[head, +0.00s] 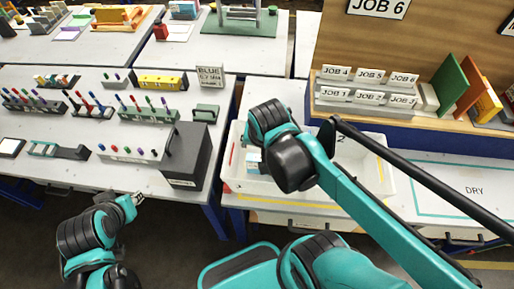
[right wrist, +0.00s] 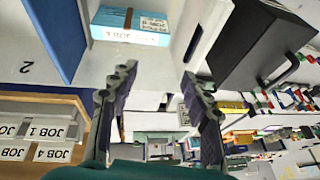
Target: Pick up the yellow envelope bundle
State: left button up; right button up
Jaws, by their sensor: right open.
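No clearly yellow envelope bundle can be made out. In the head view a small blue and white piece (head: 254,158) shows in the white bin (head: 229,178), partly hidden by my right arm. My right gripper (right wrist: 157,76) is open and empty, its two fingers apart, with the packet beyond the tips. In the head view my arm hides it. My left gripper (head: 130,204) is low at the left, near the table's front edge; its jaws are too small to judge.
A dark grey box (head: 188,154) stands left of the bin and also shows in the right wrist view (right wrist: 262,45). Pen racks (head: 148,112) crowd the left table. A shelf with job labels (head: 367,97) and upright coloured boards (head: 450,85) stands behind right. The DRY area (head: 455,188) looks clear.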

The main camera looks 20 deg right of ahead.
aim_at(487, 105)
jog(key=z, duration=2.6)
jog(key=i+l, duration=0.35)
